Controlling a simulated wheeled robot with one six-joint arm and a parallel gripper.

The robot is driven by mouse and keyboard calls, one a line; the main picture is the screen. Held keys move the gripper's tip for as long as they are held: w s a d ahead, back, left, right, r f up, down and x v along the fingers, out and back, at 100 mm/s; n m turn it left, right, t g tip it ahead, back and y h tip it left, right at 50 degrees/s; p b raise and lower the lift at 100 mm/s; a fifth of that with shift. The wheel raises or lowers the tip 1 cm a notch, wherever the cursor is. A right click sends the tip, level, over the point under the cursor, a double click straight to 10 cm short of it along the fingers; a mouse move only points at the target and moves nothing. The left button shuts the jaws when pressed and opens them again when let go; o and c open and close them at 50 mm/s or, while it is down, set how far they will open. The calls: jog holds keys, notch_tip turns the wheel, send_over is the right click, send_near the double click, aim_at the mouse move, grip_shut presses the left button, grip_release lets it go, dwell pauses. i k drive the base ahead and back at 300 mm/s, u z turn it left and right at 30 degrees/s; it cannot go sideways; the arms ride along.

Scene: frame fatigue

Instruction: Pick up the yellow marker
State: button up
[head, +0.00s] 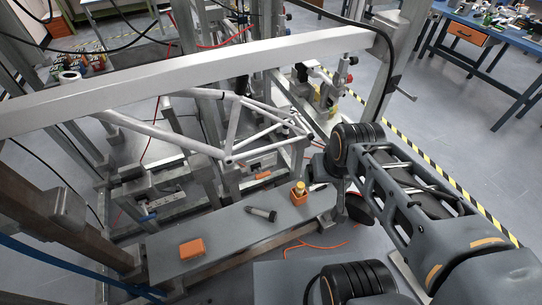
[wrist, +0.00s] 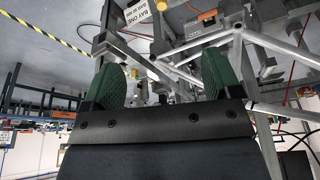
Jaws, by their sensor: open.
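A small upright orange-yellow object (head: 299,188), which may be the yellow marker, stands near the right end of the grey bench top (head: 226,234) in the head view. It is too small there to identify surely. My gripper (wrist: 161,78) shows in the wrist view with its two green ribbed pads wide apart and nothing between them. In the head view the end of my arm is close to the right of the orange-yellow object, and my gripper is mostly hidden by my wrist. The wrist view looks across at the frame rig, and no yellow marker can be made out there.
A dark cylinder (head: 262,213) lies mid-bench, and an orange block (head: 192,249) lies near its left end. A silver bicycle frame (head: 232,140) and steel posts stand behind the bench. A thick grey beam (head: 200,72) crosses above.

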aim_at(300, 185)
jog(key=u, duration=2.2)
jog(key=k, duration=0.9)
jog(key=z, duration=1.15)
jog(key=i, duration=0.4)
